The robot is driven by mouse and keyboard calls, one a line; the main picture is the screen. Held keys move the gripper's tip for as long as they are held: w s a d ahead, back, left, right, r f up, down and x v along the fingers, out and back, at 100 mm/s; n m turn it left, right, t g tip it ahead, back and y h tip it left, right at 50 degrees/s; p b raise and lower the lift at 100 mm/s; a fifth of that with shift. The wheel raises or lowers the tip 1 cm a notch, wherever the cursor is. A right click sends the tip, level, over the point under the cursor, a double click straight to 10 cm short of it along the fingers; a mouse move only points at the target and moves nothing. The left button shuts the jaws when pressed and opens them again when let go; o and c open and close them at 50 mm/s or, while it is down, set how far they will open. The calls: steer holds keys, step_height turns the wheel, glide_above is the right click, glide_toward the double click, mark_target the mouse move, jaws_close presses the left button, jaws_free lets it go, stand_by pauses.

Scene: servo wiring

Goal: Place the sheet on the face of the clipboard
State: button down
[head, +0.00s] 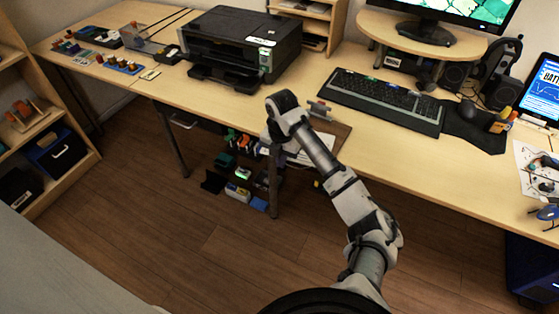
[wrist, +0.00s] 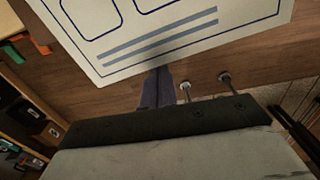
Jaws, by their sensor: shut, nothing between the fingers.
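The sheet (wrist: 185,30) is white with blue printed outlines and stripes. It fills the top of the wrist view. In the head view a white piece of it (head: 300,156) shows beside my arm, partly hidden. My gripper (wrist: 158,72) is shut, and its dark fingertips meet the sheet's near edge in the picture; I cannot tell whether they touch it. The brown clipboard (head: 337,133) lies at the desk's front edge with its clip (head: 320,108) at the back. My arm covers part of it. In the head view my gripper is hidden behind my arm.
A printer (head: 240,45) stands behind on the desk (head: 150,65), a keyboard (head: 385,98) to the right. Several small items lie on the desk's far left. Bins and coloured items (head: 240,178) sit under the desk. A shelf unit (head: 85,160) stands at left. Open floor lies in front.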

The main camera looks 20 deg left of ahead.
steer(key=w+b, duration=0.1)
steer(key=w, duration=0.5)
steer(key=shift+w+d, duration=0.1)
stand_by(0.5)
